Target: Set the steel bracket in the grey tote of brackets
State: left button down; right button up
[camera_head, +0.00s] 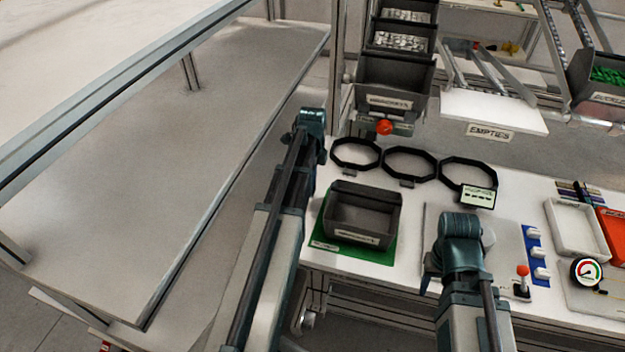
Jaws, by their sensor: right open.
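A dark grey tote (343,233) with a front label, hard to read, stands upright on a green mat (385,252) on the white bench; its visible inside looks empty. I cannot make out a single steel bracket. My left arm reaches up from the bottom, and its end with the left gripper (311,124) is left of and beyond the tote; its fingers are hidden. My right arm's end with the right gripper (432,272) is right of and nearer than the tote, over the bench; it is open, its fingertips mostly hidden.
Several black ring frames (409,150) stand behind the tote. Stacked grey bins (390,103) with silver parts rise at the back. A white tray (577,228), a round gauge (587,272) and a red-knobbed switch (522,272) lie right. A large shelf (150,150) fills the left.

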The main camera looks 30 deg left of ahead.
pick_arm(q)
jog(key=shift+r+p, duration=1.7)
jog(key=shift+r, duration=0.65)
pick_arm(e)
jog(key=shift+r, duration=2.35)
pick_arm(q)
jog(key=shift+r, duration=0.1)
pick_arm(e)
jog(key=shift+r, duration=0.1)
